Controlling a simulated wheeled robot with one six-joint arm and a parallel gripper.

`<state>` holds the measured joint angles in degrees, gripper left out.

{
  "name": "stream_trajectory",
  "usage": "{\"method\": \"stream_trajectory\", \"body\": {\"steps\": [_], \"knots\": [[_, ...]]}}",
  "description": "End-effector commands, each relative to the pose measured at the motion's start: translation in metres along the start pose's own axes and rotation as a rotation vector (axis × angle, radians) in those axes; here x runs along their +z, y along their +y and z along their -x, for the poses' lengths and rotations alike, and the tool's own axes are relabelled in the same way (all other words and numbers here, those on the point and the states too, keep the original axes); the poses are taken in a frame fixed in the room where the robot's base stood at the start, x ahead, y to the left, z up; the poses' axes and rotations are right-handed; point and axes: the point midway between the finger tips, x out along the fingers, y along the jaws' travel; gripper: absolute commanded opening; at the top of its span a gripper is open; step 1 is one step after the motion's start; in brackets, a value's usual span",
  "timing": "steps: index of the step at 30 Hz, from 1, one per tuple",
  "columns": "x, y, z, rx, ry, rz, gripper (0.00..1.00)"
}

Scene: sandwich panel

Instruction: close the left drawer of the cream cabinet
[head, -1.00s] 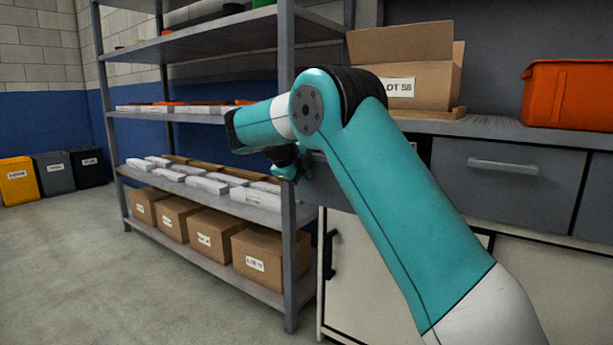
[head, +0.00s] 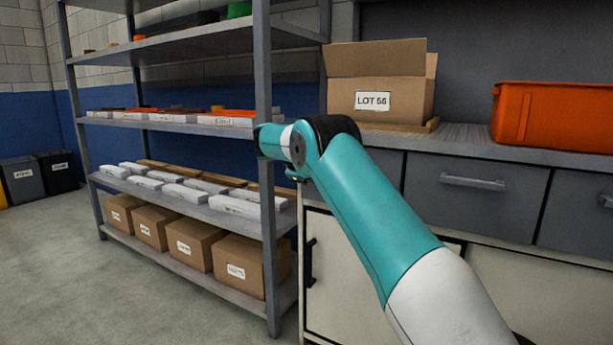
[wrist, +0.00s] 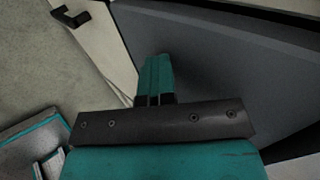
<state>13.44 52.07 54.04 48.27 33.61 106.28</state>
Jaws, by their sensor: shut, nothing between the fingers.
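The cream cabinet (head: 345,270) stands right of the shelf rack, with grey drawers above cream doors. Its left drawer (head: 384,166) is mostly hidden behind my arm in the head view. The part that shows looks about in line with the neighbouring drawer front, but I cannot tell if it is fully shut. In the wrist view a large dark grey panel (wrist: 225,75), apparently the drawer front, lies beyond my gripper. My gripper (wrist: 154,62) is shut and empty, its teal fingertips pointing at that panel. I cannot tell whether they touch it. The gripper is mostly hidden in the head view.
Another grey drawer (head: 445,205) with a bar handle is to the right. A black door handle (head: 310,262) sticks out below. The rack post (head: 267,180) stands close to my wrist. A carton (head: 390,100) and an orange bin (head: 560,118) are on the countertop.

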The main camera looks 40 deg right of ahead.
Motion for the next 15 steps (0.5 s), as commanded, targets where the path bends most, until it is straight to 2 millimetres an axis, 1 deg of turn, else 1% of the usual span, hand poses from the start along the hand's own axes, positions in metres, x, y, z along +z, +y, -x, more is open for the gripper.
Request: {"method": "stream_trajectory", "body": {"steps": [1,9,13,15], "knots": [[-0.001,-0.004,-0.004,-0.012,-0.004,-0.002,0.0],[-0.003,-0.006,-0.005,-0.014,-0.003,-0.005,0.0],[-0.002,-0.001,-0.002,-0.013,-0.004,-0.005,0.0],[-0.002,0.006,0.002,-0.011,-0.003,-0.005,0.0]]}}
